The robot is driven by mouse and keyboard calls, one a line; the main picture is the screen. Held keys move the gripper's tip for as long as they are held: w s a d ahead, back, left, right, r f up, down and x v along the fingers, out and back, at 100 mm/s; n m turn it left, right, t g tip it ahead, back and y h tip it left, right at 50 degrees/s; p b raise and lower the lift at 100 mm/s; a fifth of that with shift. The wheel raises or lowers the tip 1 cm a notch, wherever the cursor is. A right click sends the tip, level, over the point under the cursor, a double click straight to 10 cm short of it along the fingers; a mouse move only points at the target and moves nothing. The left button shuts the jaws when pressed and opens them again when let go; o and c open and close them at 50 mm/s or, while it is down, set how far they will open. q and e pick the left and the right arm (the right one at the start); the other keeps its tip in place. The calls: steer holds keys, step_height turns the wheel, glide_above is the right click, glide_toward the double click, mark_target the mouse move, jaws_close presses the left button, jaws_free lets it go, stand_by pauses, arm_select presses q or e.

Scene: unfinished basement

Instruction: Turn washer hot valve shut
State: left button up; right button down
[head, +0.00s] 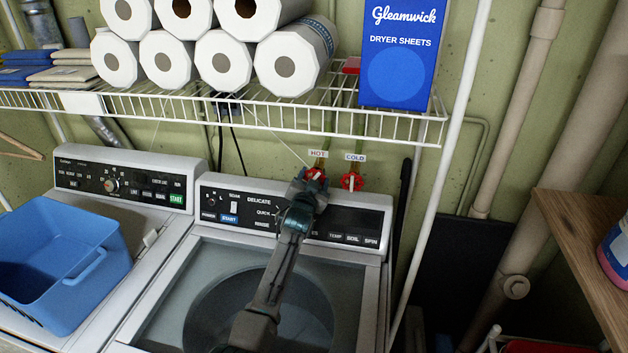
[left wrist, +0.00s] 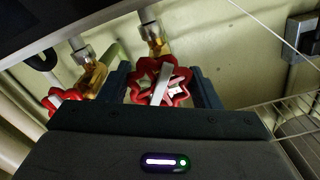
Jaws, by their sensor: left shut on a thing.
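The hot valve (head: 317,173) is a red star-shaped handwheel under the "HOT" label (head: 318,153), on the wall behind the washer's control panel. My left gripper (head: 309,181) reaches it from the front and partly covers it. In the left wrist view the hot valve (left wrist: 160,83) sits between my two fingers, and the gripper is shut on it. A pale bar crosses the wheel, tilted a little from upright in that view. The cold valve (head: 351,181), also red, is just to the right under "COLD"; it shows at left in the left wrist view (left wrist: 63,98). My right gripper is not in view.
The washer (head: 350,255) stands below my arm, with the dryer and a blue basket (head: 103,270) at left. A white wire shelf (head: 250,119) above holds paper rolls and a blue dryer sheets box (head: 398,52). A wooden shelf (head: 575,235) is at right.

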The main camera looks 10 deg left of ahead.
arm_select(q)
steer(key=m, duration=0.6)
steer(key=shift+a+m, duration=0.1)
steer(key=shift+m, duration=0.2)
steer(key=shift+r+m, duration=0.1)
steer(key=shift+m, duration=2.1)
steer(key=o, duration=1)
steer(key=shift+s, duration=0.1)
